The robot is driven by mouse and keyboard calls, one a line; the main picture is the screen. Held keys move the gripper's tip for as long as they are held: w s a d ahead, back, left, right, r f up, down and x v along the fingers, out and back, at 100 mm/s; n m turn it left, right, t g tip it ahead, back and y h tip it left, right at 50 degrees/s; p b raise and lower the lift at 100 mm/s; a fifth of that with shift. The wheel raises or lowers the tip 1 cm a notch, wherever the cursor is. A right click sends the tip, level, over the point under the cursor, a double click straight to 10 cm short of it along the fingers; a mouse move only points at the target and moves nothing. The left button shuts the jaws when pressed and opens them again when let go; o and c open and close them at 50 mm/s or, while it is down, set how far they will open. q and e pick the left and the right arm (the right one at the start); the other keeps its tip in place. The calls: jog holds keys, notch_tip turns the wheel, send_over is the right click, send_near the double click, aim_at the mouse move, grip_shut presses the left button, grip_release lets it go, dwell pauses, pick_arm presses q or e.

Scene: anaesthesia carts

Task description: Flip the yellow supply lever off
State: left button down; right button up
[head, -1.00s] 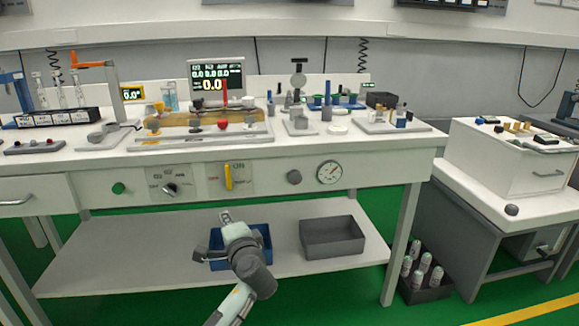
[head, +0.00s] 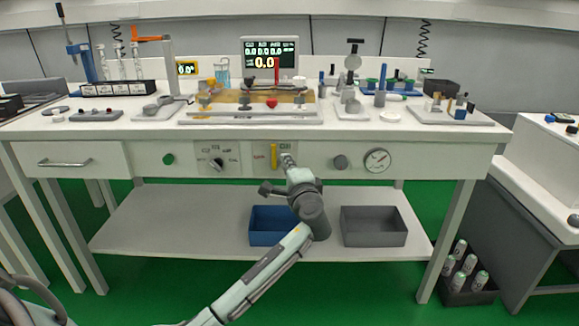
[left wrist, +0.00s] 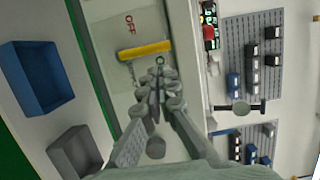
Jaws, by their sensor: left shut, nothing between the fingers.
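The yellow supply lever (head: 274,155) stands upright on the front panel of the bench. In the left wrist view the lever (left wrist: 145,49) lies across the picture, with a red OFF label (left wrist: 130,22) beyond it, which is on its left in the head view. My left gripper (head: 287,160) is shut and empty, just right of the lever. In the left wrist view its fingertips (left wrist: 158,66) are close to the lever's side near one end; I cannot tell whether they touch. My right gripper is not in view.
A rotary selector (head: 216,164) and a green button (head: 168,159) are left of the lever. A grey knob (head: 340,162) and a round gauge (head: 377,160) are to the right. A blue bin (head: 269,226) and a grey bin (head: 374,226) sit on the lower shelf.

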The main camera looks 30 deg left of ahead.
aim_at(274, 155)
pick_arm(q)
jog(key=x, duration=0.5)
jog(key=shift+w, duration=0.1)
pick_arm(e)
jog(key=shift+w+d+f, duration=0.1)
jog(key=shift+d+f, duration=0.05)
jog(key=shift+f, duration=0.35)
